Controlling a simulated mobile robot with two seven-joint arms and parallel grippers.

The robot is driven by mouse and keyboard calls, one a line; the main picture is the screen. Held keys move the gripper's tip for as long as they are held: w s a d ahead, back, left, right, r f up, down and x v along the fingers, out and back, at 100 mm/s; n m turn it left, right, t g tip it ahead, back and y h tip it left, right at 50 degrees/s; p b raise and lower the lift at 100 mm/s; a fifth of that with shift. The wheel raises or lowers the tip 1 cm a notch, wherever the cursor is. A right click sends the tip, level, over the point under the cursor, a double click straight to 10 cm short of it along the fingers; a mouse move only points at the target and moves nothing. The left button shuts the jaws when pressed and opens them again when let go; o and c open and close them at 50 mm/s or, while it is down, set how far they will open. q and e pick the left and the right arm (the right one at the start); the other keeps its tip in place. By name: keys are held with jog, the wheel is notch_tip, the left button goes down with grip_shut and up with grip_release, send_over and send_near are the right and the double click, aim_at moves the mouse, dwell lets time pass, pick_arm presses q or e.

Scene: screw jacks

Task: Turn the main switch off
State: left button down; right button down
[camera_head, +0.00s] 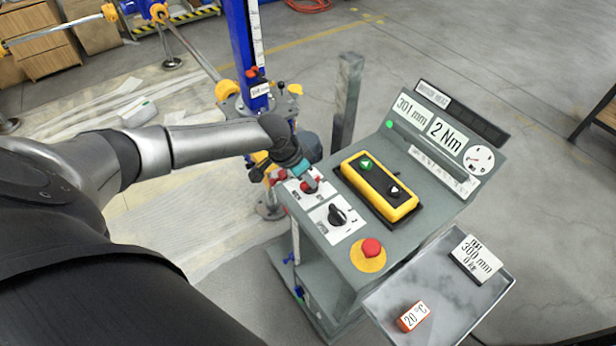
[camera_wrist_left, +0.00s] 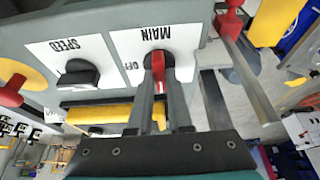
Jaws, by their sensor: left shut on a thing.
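The main switch (camera_head: 309,187) is a red rotary handle on a white plate at the console's left end. In the left wrist view, its red handle (camera_wrist_left: 158,68) stands between my fingers, under an upside-down "MAIN" label, with "OFF" to its left. The handle lies roughly along my fingers, not towards "OFF". My left gripper (camera_head: 306,179) is shut on this handle; its two fingers (camera_wrist_left: 159,85) flank it in the wrist view. In the head view the gripper partly covers the switch plate. My right gripper is not in view.
Beside the switch is a black speed knob (camera_head: 337,215). A yellow button box (camera_head: 379,191) and red emergency button (camera_head: 371,247) are on the same console (camera_head: 390,150). A blue column (camera_head: 247,50) stands behind my left arm.

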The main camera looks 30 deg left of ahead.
pick_arm(q)
jog(key=shift+m, duration=0.3)
jog(key=m+b, duration=0.1)
jog(key=m+h+b, duration=0.1)
jog(key=m+b, duration=0.1)
jog(key=shift+w+a+f+m+g, duration=0.1)
jog(key=shift+a+f+m+g, duration=0.05)
jog(key=shift+m+g, duration=0.15)
jog(key=m+g+b, duration=0.1)
jog(key=m+b, duration=0.1)
jog(key=m+h+b, duration=0.1)
jog(key=m+b, duration=0.1)
jog(key=m, duration=0.1)
jog(key=shift+w+g+h, duration=0.15)
jog(key=shift+g+h, duration=0.15)
jog(key=shift+g, duration=0.1)
jog(key=m+g+b, duration=0.1)
jog(key=m+b, duration=0.2)
jog(key=m, duration=0.2)
jog(key=shift+w+g+b, duration=0.1)
jog(key=shift+g+b, duration=0.25)
jog(key=shift+g, duration=0.05)
jog(key=shift+m+g+b, duration=0.7)
jog(key=shift+m+b, duration=0.4)
jog(key=shift+m, duration=0.8)
jog(key=c, duration=0.8)
grip_release()
jog(key=shift+c, duration=0.2)
